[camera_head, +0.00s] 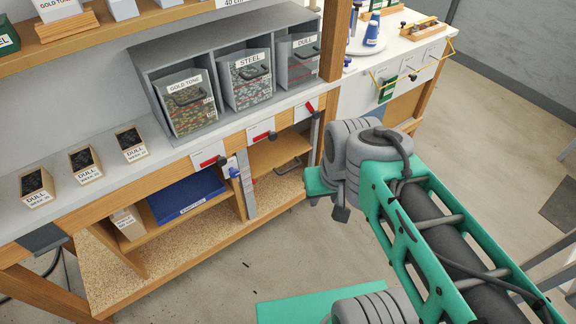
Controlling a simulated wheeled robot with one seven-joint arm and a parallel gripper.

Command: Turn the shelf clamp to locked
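No part is labelled as the shelf clamp, so I cannot tell for certain which one it is. White plates with red levers sit along the front edge of the bench: a left lever (209,161), a middle lever (262,136) and a right lever (309,107). A grey upright rail (247,184) stands below, with a small blue knob (234,172) beside it at the lower shelf. The lettering on the plates is too small to read. My gripper (340,213) is at the end of my teal arm, right of the bench and apart from the levers. Its fingers are mostly hidden by my wrist.
Grey bins (247,80) labelled GOLD TONE, STEEL and DULL stand on the bench (200,140). Small DULL boxes (132,146) stand at the left. A blue tray (187,197) lies on the lower shelf. A wooden post (336,40) rises by my wrist. Open floor (225,280) lies in front.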

